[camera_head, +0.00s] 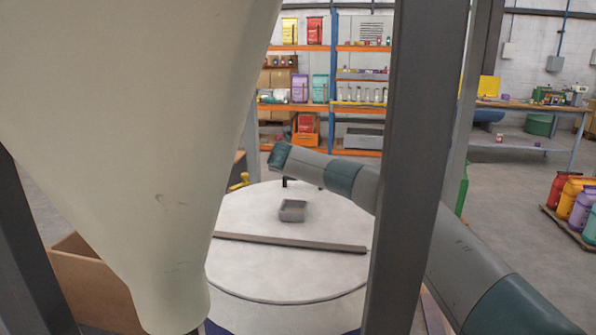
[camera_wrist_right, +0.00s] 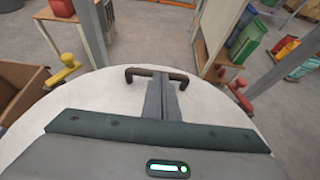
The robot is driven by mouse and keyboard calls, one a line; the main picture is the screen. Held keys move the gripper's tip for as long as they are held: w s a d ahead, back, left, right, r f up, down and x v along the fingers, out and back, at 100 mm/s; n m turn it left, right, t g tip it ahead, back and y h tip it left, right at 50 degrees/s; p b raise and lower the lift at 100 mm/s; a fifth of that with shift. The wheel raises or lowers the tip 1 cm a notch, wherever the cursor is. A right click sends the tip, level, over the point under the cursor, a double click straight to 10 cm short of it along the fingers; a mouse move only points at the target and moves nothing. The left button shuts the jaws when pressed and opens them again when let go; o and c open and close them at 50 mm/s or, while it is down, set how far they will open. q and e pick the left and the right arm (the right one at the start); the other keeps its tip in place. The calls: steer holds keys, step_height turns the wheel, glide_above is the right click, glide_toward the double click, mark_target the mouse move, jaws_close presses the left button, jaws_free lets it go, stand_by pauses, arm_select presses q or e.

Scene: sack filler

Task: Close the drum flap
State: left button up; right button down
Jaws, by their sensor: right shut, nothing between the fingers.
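The drum's round pale top (camera_head: 250,275) lies below the hopper, with a bar (camera_head: 300,243) across it. The flap is the far part of this top (camera_head: 245,212) and looks about flat; I cannot tell if it sits flush. A dark handle (camera_wrist_right: 135,73) stands near the flap's far edge in the right wrist view. My right gripper (camera_wrist_right: 160,80) is shut and empty, its fingertips at the middle of the handle; touching or just above, I cannot tell. My right arm hides most of the handle in the head view. My left gripper is out of view.
A cream hopper (camera_head: 120,120) fills the left foreground. A dark post (camera_head: 415,150) stands in front of my right arm. A small grey box-shaped part (camera_head: 292,210) sits on the flap. A cardboard box (camera_head: 95,290) stands at left.

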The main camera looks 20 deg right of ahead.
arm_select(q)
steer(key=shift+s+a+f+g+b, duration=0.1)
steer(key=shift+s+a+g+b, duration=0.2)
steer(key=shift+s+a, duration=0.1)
arm_select(e)
steer(key=shift+v, duration=1.2)
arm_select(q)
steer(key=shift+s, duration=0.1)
arm_select(e)
steer(key=shift+s, duration=0.1)
